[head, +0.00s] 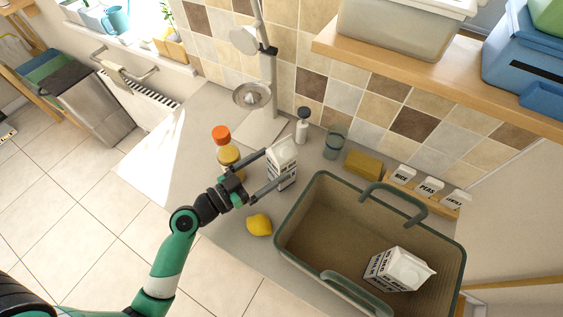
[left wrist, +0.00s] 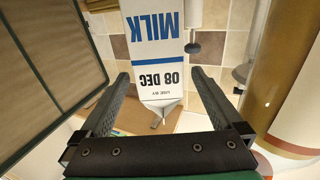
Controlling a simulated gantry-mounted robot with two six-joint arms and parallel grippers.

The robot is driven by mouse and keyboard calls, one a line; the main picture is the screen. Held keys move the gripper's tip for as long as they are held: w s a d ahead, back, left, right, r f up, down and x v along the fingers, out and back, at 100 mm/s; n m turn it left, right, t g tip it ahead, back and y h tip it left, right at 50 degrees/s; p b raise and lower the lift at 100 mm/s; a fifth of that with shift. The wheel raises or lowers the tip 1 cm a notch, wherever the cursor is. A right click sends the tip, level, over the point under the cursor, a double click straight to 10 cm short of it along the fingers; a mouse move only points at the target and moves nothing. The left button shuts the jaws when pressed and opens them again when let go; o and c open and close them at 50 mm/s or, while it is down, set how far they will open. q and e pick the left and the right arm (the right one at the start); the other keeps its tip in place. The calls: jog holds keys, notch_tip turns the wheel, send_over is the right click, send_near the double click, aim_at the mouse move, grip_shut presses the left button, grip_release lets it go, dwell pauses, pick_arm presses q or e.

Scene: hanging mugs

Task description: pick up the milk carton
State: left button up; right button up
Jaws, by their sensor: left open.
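The milk carton (head: 284,158), white with a dark printed label, stands on the counter. In the left wrist view the left gripper (left wrist: 161,78) has a finger on each side of the carton's gable end, with gaps visible. My right gripper is not in view.
A basket (head: 322,187) stands right of the carton, holding another white carton (head: 402,270). An orange-capped bottle (head: 227,152) stands close left of the gripper. A lemon (head: 259,225) lies in front. A soap dispenser (head: 302,126) and glass (head: 334,142) stand behind.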

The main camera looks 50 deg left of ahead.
aim_at(282, 158)
pick_arm(q)
jog(key=w+p, duration=0.1)
jog(key=w, duration=0.3)
jog(key=shift+w+d, duration=0.2)
jog(key=shift+r, duration=0.1)
grip_shut()
